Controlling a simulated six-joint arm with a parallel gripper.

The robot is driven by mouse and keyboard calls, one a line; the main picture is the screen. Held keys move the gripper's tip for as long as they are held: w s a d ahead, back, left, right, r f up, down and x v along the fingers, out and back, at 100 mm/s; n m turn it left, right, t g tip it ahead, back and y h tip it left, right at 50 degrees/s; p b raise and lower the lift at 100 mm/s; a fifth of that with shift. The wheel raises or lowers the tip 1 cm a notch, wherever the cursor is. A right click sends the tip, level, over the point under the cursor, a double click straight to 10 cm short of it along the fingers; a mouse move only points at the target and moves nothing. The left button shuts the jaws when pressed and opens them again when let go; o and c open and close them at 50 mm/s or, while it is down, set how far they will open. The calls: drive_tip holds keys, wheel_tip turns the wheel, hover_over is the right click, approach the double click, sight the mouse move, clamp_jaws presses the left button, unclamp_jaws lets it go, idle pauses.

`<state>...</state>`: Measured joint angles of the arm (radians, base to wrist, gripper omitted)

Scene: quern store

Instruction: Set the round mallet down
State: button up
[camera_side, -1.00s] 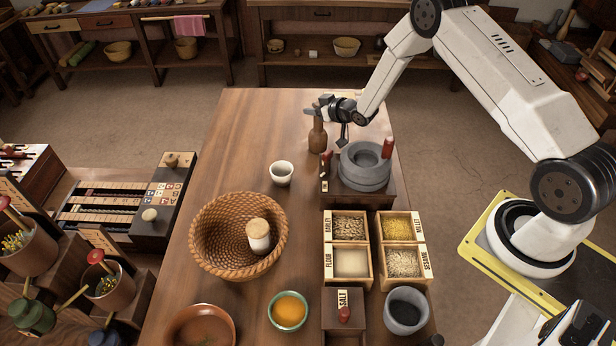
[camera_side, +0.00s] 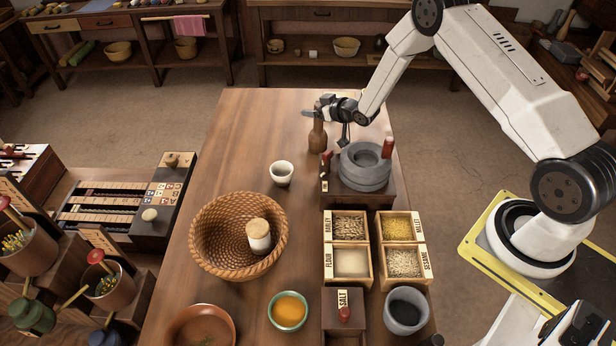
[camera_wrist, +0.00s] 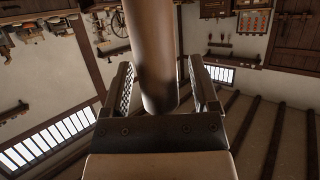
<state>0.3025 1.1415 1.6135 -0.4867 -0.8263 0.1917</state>
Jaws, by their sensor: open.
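The round mallet (camera_side: 317,139) is brown and stands upright on the table's far part, left of the stone quern, with its wide head down and its handle up. My gripper (camera_side: 316,112) is level with the handle, its fingers on either side of it. In the wrist view the brown handle (camera_wrist: 150,50) rises between the two open fingers of my gripper (camera_wrist: 162,82). Gaps show on both sides of it there. The mallet's head is out of sight in the wrist view.
The grey stone quern (camera_side: 365,168) stands close on the right, with a red-topped peg (camera_side: 388,147) beside it. A white cup (camera_side: 282,173) and a wicker basket (camera_side: 205,225) stand nearer on the left. The table (camera_side: 262,125) is bare left of the mallet.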

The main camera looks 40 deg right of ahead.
drive_tip(key=shift+s+d+r, duration=0.1)
drive_tip(key=shift+s+r, duration=0.2)
drive_tip(key=shift+s, duration=0.3)
drive_tip(key=shift+s+r, duration=0.2)
drive_tip(key=shift+r, duration=1.05)
drive_tip(key=shift+s+r, duration=0.15)
drive_tip(key=shift+r, duration=1.05)
drive_tip(key=shift+s+r, duration=0.2)
drive_tip(key=shift+r, duration=1.05)
drive_tip(key=s+a+r+g, duration=0.2)
drive_tip(key=s+a+g, duration=0.1)
drive_tip(key=s, duration=0.6)
drive_tip(key=s+a+r+g, duration=0.2)
drive_tip(key=s+a+g, duration=0.2)
drive_tip(key=s, duration=0.6)
drive_tip(key=s+a+r+m+g+h, duration=0.1)
drive_tip(key=s+a, duration=0.4)
drive_tip(key=s, duration=0.5)
drive_tip(key=r+g, duration=0.1)
drive_tip(key=g, duration=0.1)
drive_tip(key=shift+s+a+g, duration=0.2)
drive_tip(key=shift+a+g, duration=0.05)
drive_tip(key=shift+g, duration=0.15)
